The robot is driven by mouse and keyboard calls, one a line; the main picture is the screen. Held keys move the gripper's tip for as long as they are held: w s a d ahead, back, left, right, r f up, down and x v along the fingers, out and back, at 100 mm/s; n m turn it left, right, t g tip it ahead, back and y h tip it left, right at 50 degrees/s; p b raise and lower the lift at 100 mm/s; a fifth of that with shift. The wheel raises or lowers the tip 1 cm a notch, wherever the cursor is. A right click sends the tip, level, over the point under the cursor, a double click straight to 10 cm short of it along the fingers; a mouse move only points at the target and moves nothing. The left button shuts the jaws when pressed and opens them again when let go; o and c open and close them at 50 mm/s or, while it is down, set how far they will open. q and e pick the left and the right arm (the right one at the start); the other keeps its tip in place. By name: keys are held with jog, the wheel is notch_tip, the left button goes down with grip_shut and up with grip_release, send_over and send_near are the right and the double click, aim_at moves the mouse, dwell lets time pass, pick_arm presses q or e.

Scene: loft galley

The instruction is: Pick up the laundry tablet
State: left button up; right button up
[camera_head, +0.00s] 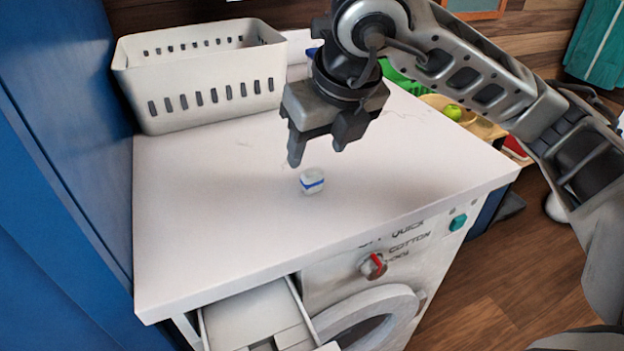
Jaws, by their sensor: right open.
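The laundry tablet (312,181) is a small white block with a blue band. It lies on the white countertop (220,230) above the washing machine, near the middle. My right gripper (317,155) points down just above and behind the tablet in the picture. Its fingers are apart with nothing between them, and it does not appear to touch the tablet. My left gripper is out of the frame.
A white slotted basket (205,75) stands at the back left of the countertop, by a blue panel (60,170). Green and tan items (455,112) are behind at the right. The detergent drawer (258,318) below is pulled out. The counter around the tablet is clear.

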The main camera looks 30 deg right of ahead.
aim_at(312, 171)
jog(key=x, duration=0.5)
jog(key=shift+s+d+f, duration=0.1)
jog(key=shift+d+f, duration=0.05)
jog(key=shift+f, duration=0.05)
jog(key=c, duration=1)
